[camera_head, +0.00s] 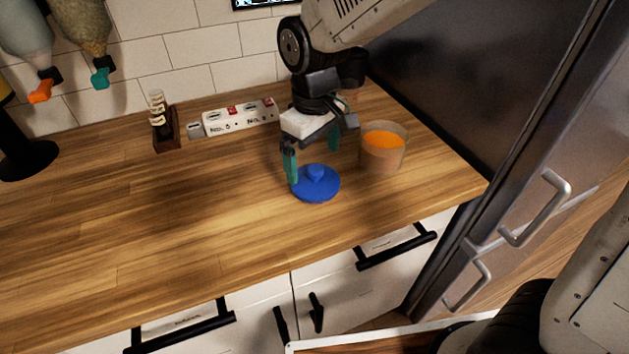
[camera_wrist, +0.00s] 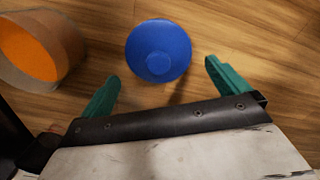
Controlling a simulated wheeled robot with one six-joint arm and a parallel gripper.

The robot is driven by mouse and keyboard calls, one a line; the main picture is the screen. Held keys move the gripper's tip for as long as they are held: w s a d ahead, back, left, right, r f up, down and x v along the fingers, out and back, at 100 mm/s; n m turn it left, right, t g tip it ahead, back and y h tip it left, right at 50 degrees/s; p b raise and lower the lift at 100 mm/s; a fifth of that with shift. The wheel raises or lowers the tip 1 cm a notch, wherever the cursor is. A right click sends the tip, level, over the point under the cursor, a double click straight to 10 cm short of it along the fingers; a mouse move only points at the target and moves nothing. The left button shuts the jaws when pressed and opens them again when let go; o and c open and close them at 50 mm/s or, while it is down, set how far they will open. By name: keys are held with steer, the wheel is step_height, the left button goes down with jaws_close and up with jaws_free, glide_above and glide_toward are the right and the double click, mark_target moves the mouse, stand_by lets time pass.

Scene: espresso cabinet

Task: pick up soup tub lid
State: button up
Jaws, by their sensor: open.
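The soup tub lid is a blue disc with a raised knob, lying on the wooden counter. The lid (camera_head: 315,186) is right of the middle in the head view, and it also shows at the top middle of the wrist view (camera_wrist: 158,52). My gripper (camera_head: 312,165) has green fingers spread apart, with nothing between them. In the wrist view, the gripper (camera_wrist: 160,85) has one finger on each side, and the lid shows beyond and between the tips. A see-through tub with orange soup (camera_head: 383,150) stands open to the right of the lid, and at the left edge in the wrist view (camera_wrist: 38,50).
A labelled white strip (camera_head: 238,117) and a small dark wooden holder (camera_head: 165,128) stand near the tiled wall. Dispensers hang at the upper left. A tall dark fridge-like cabinet (camera_head: 500,80) borders the counter's right side. The left counter (camera_head: 130,220) is clear.

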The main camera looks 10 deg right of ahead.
mark_target(314, 168)
step_height(314, 168, down, 6)
steer(key=shift+w+r, duration=0.15)
steer(key=shift+r, duration=0.1)
steer(key=c, duration=0.6)
steer(key=shift+c, duration=0.2)
steer(key=shift+r, duration=0.15)
